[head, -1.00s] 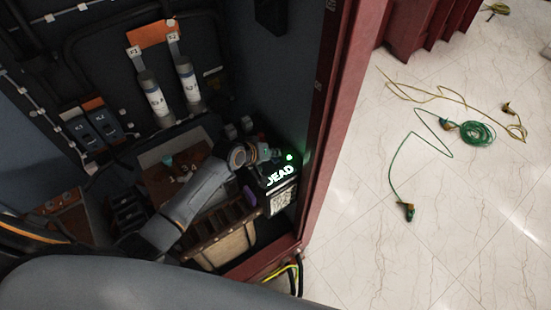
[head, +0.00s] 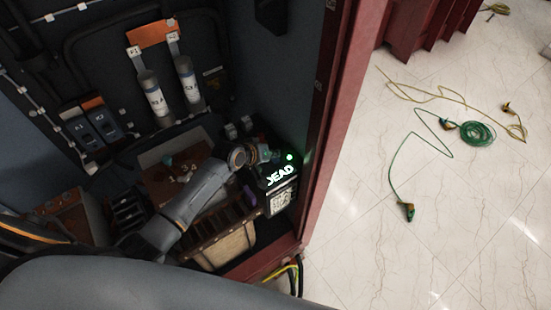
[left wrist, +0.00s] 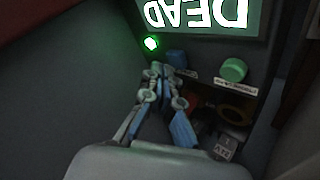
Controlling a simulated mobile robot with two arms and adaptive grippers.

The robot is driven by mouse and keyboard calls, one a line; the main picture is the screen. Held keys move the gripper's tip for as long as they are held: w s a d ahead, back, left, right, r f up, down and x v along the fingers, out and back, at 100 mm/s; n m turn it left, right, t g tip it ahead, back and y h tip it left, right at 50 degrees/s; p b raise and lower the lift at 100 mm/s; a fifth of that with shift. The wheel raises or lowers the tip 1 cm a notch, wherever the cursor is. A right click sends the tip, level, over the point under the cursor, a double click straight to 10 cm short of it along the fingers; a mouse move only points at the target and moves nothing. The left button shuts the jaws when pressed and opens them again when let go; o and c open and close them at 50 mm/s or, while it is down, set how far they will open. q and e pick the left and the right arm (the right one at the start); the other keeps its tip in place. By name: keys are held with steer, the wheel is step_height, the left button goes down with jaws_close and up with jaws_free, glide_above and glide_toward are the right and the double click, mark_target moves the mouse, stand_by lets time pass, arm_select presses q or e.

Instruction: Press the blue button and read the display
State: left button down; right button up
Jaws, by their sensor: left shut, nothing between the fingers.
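A dark tester box stands inside the cabinet. Its lit display (head: 281,174) reads DEAD, the first letter partly covered by my gripper in the head view. The display (left wrist: 196,14) also shows upside down in the left wrist view. A green light (left wrist: 151,43) glows beside it and also shows in the head view (head: 289,157). The blue button (left wrist: 175,58) is partly hidden behind the fingertips of my left gripper (left wrist: 170,72), which is shut and empty. I cannot tell whether they touch. The left gripper (head: 268,155) is at the box in the head view. My right gripper is not visible.
A green round button (left wrist: 232,69) is right of the blue one. A tan bin (head: 228,245) stands in front, and the cabinet's red frame (head: 325,130) rises close on the right. Cables, including a green coil (head: 477,133), lie on the floor outside.

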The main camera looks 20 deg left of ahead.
mark_target(273, 160)
arm_select(q)
steer(key=shift+f, duration=0.65)
stand_by(0.6)
stand_by(0.3)
steer(key=shift+r+p, duration=0.75)
steer(key=shift+r, duration=0.15)
step_height(273, 160, up, 5)
steer(key=p, duration=0.5)
steer(key=shift+r, duration=0.1)
stand_by(0.5)
